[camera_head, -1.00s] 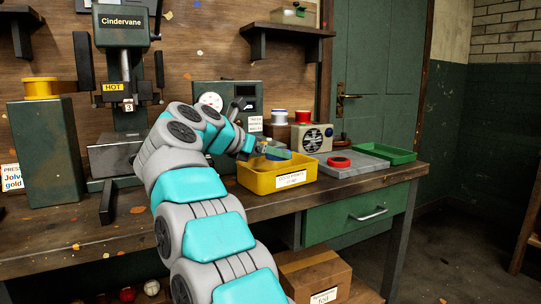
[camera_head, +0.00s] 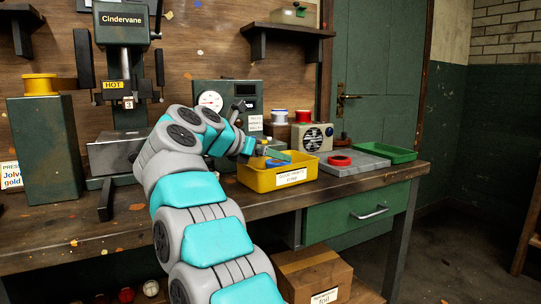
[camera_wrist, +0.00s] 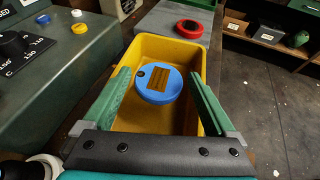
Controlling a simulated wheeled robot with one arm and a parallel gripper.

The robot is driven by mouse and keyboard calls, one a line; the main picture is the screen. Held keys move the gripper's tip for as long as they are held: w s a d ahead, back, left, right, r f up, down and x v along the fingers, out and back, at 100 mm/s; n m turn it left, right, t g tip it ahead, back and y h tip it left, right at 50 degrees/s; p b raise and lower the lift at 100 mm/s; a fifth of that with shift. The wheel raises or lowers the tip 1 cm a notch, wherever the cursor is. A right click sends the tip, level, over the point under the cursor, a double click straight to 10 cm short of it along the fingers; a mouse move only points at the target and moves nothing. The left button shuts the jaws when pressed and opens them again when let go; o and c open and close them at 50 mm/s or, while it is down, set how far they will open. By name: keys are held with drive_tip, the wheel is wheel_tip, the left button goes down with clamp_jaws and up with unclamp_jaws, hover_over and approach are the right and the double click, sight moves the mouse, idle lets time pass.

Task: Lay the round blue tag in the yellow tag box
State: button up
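The round blue tag (camera_wrist: 150,95) has a gold rectangle and a small dark hole on its face. In the wrist view it is within the walls of the yellow tag box (camera_wrist: 147,45); I cannot tell if it rests fully on the bottom. In the head view the blue tag (camera_head: 276,163) shows just above the front rim of the yellow box (camera_head: 262,184), which has a white label. My gripper (camera_wrist: 160,73) is open over the box, its green fingers on either side of the tag with gaps. It also shows in the head view (camera_head: 279,156).
A grey slab (camera_head: 352,168) with a red disc (camera_head: 340,160) lies right of the box, and a green tray (camera_head: 388,153) beyond it. A press (camera_head: 125,100) stands left.

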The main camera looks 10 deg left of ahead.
drive_tip(key=shift+o, duration=0.4)
drive_tip(key=shift+r+p, duration=0.3)
drive_tip(key=shift+p, duration=0.05)
drive_tip(key=p+v, duration=0.2)
drive_tip(key=v, duration=1)
drive_tip(key=shift+r, duration=0.2)
